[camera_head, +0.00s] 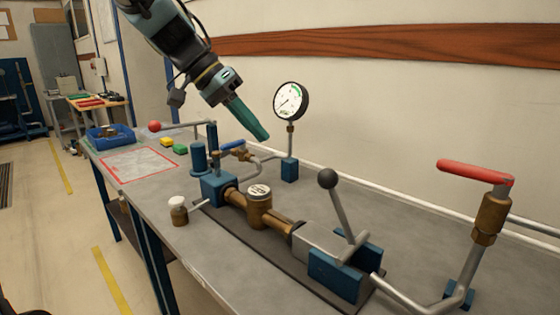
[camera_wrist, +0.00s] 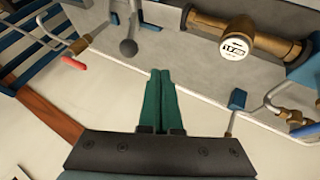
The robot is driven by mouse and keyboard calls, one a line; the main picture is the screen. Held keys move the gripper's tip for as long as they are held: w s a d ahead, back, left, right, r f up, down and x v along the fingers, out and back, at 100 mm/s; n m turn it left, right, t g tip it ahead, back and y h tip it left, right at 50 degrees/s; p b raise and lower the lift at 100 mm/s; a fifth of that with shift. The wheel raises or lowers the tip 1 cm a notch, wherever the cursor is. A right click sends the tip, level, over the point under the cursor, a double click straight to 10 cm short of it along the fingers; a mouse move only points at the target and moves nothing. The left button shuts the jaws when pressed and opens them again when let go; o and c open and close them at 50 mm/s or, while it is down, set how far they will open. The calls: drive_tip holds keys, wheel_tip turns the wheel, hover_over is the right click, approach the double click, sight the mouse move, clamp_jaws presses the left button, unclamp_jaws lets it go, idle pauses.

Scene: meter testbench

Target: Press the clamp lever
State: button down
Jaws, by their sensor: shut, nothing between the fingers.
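The clamp lever (camera_head: 342,208) is a grey rod with a dark ball knob (camera_head: 327,179), tilted up and to the left from a grey clamp body (camera_head: 318,240) with blue blocks at the bench's right half. In the wrist view the knob (camera_wrist: 128,47) shows beyond my fingertips. My gripper (camera_head: 264,137) has green fingers and is shut and empty. It hangs in the air above the bench, up and left of the lever knob and apart from it. The closed fingers also show in the wrist view (camera_wrist: 161,72).
A brass water meter (camera_head: 259,204) sits in line left of the clamp. A pressure gauge (camera_head: 291,100) stands behind, close to my fingers in the picture. A red-handled valve (camera_head: 488,205) rises at right. A red-knobbed lever (camera_head: 155,127) and blue bin (camera_head: 110,137) are at left.

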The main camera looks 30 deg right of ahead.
drive_tip(key=shift+w, duration=0.1)
drive_tip(key=s+d+f+p, duration=0.4)
drive_tip(key=s+d+f, duration=0.2)
drive_tip(key=d+f, duration=0.1)
drive_tip(key=shift+s+f, duration=0.15)
drive_tip(key=shift+s, duration=0.25)
idle(0.3)
idle(0.3)
